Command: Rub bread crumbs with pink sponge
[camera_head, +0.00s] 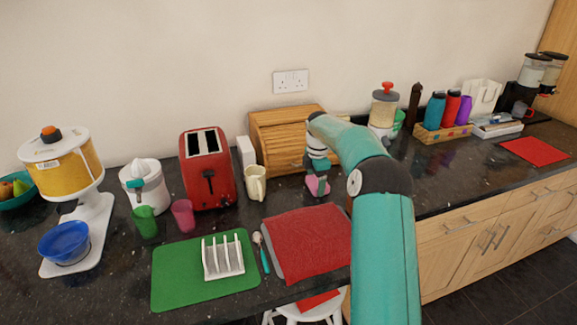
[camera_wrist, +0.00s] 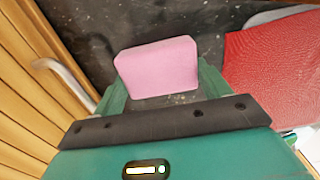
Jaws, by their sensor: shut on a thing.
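The pink sponge (camera_wrist: 157,68) is held between the fingers of my gripper (camera_wrist: 150,90) in the wrist view. In the head view the sponge (camera_head: 317,185) shows at the end of my gripper (camera_head: 316,178), low over the dark granite counter (camera_head: 285,197), in front of the wooden bread bin. I cannot tell whether the sponge touches the counter. Small pale specks, perhaps bread crumbs (camera_wrist: 181,99), show on the counter next to the sponge in the wrist view.
The bread bin (camera_head: 285,134) stands close behind my gripper. A red mat (camera_head: 308,243) lies in front, with a green mat (camera_head: 175,273) and white rack (camera_head: 222,260) to the left. A cream mug (camera_head: 256,183) and red toaster (camera_head: 207,170) stand left of the gripper.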

